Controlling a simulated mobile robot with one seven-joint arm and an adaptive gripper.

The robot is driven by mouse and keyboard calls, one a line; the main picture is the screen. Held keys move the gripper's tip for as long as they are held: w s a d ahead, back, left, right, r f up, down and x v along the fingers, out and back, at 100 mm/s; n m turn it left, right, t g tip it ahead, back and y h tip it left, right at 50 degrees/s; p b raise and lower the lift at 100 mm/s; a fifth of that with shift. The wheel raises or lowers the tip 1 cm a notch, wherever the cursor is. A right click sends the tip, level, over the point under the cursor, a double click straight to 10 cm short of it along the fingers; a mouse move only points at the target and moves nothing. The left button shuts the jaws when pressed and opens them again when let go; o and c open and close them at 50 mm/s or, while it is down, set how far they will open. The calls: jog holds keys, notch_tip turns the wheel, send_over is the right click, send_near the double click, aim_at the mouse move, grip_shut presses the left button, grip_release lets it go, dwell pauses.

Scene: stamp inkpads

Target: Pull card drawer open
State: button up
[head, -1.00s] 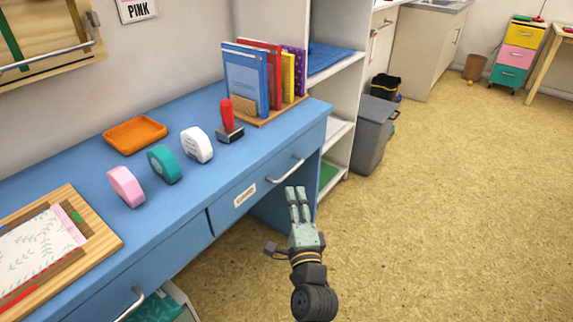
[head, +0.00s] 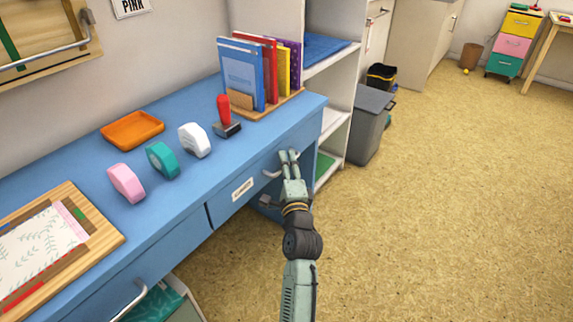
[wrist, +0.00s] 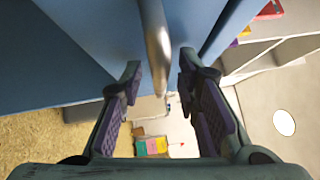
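The card drawer (head: 232,203) is the right-hand drawer of the blue desk, with a small white label (head: 243,189) on its front. It looks shut. Its silver bar handle (head: 270,174) is partly hidden by my gripper (head: 289,155) in the head view. In the wrist view the handle (wrist: 156,45) runs between the two spread fingers of my gripper (wrist: 160,78). A gap shows on both sides of the bar, so the fingers are open around it and not closed on it.
Another drawer handle (head: 130,300) is at lower left. A grey bin (head: 368,125) stands beyond the white shelf. The floor at right is clear.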

jog(key=shift+c, duration=0.2)
grip_shut()
dwell(0.6)
